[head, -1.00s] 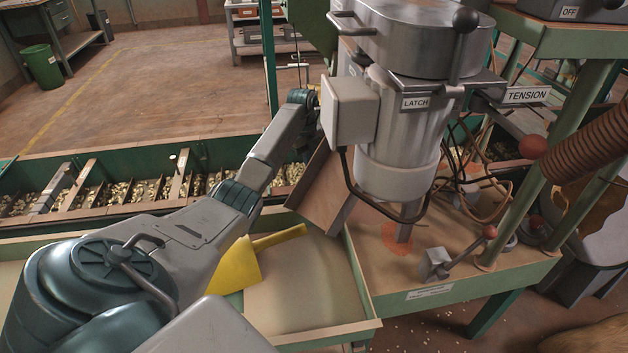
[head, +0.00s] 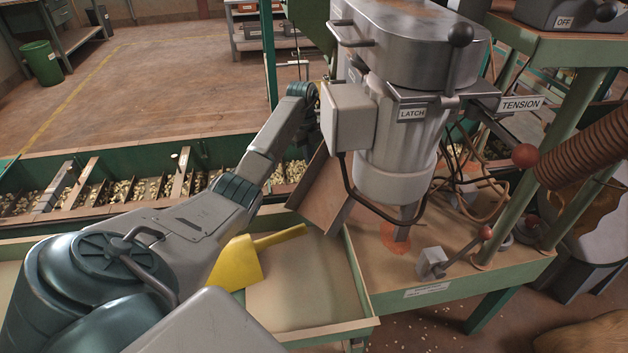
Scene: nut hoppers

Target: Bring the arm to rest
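My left arm comes in from the lower left and reaches up over the tray and the nut trough, toward the left side of the metal hopper machine (head: 400,130). Its wrist end is beside the machine's grey box (head: 347,117). The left gripper is hidden behind the machine, so its fingers do not show. My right arm and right gripper are not in view.
A yellow scoop (head: 237,264) lies in the green-edged tray (head: 318,290) under my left arm. A green trough (head: 100,190) of nuts runs behind. A lever with a red ball (head: 524,156), cables and a ribbed hose (head: 590,143) crowd the right. Open floor (head: 180,90) lies beyond.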

